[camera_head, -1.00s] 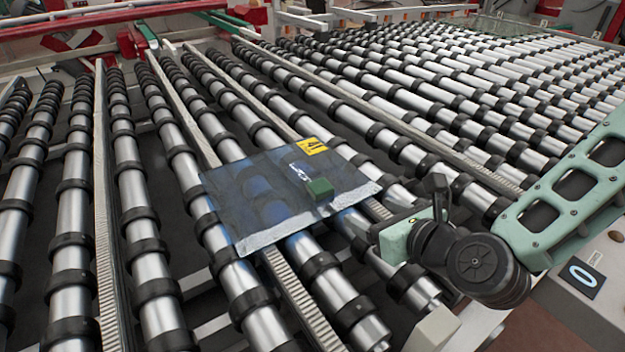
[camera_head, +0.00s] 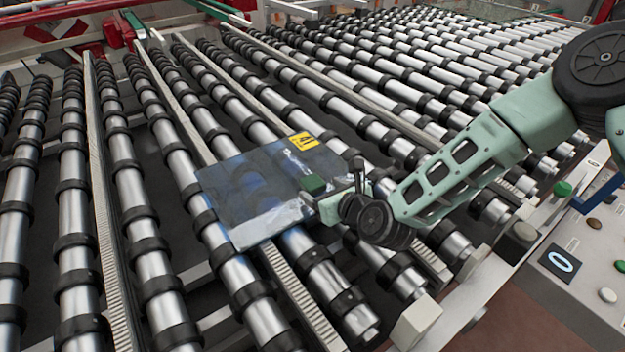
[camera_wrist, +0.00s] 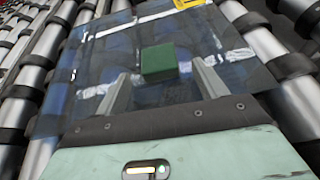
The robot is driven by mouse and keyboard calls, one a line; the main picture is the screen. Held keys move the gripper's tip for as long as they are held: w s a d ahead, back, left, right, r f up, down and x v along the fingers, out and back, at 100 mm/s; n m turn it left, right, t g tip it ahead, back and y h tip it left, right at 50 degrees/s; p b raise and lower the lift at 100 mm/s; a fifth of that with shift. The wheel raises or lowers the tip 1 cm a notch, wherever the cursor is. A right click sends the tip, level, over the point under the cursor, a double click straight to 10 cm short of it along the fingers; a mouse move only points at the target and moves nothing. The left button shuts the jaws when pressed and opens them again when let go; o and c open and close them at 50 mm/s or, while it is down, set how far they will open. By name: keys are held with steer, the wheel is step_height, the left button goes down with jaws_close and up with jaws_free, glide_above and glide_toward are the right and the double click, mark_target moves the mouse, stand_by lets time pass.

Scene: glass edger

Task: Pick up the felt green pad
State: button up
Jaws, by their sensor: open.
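The green felt pad (camera_head: 313,184) is a small block lying on a clear glass sheet (camera_head: 228,190) near the sheet's right side. In the wrist view the pad (camera_wrist: 159,62) sits just beyond the fingertips, about centred between them. My gripper (camera_wrist: 163,75) is open, with one finger on each side and nothing between them. In the head view my gripper (camera_head: 325,190) reaches in from the right, close to the pad; I cannot tell there whether it touches.
The glass sheet lies across a bed of metal rollers (camera_head: 130,195) with black rings. A yellow label (camera_head: 303,141) is on the sheet's far corner. A control panel (camera_head: 590,265) with buttons stands at the right. Grey toothed strips (camera_head: 103,230) run between rollers.

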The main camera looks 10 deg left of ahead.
mark_target(313, 185)
steer(key=shift+x, duration=1.4)
steer(key=c, duration=1)
steer(key=shift+c, duration=0.3)
